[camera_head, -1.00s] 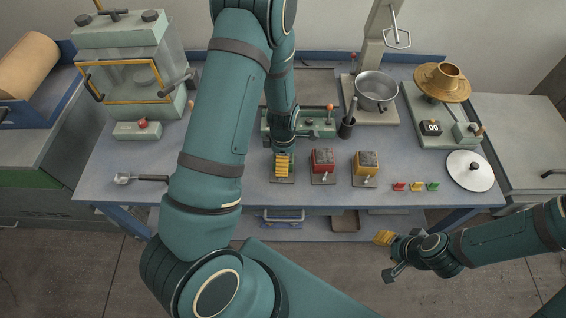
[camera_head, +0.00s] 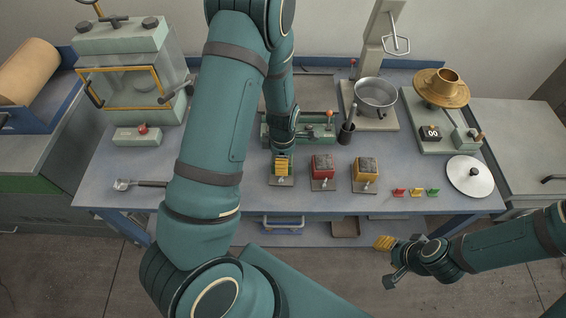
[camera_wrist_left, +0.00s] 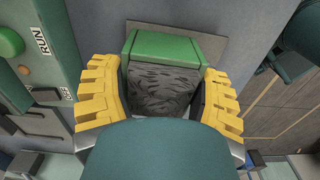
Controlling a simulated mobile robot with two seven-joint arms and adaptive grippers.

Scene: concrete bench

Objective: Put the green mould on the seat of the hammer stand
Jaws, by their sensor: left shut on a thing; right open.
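The green mould (camera_wrist_left: 165,48) is a green block with a dark, rough face. In the left wrist view it sits between the yellow fingers of my left gripper (camera_wrist_left: 165,98), which is shut on it. In the head view my left gripper (camera_head: 281,165) points down over a small grey plate (camera_head: 281,182) at the front of the bench, and the mould is mostly hidden. A low green device (camera_head: 316,128) stands just behind it, partly covered by my arm; I cannot tell whether it is the hammer stand. My right gripper (camera_head: 386,260) is open and empty in front of the bench.
A red mould (camera_head: 322,164) and a yellow mould (camera_head: 366,167) stand on plates to the right. Small coloured pieces (camera_head: 416,192), a white disc (camera_head: 469,175), a dark cup (camera_head: 346,133) and a metal pan (camera_head: 375,95) lie beyond. A scoop (camera_head: 140,184) lies left.

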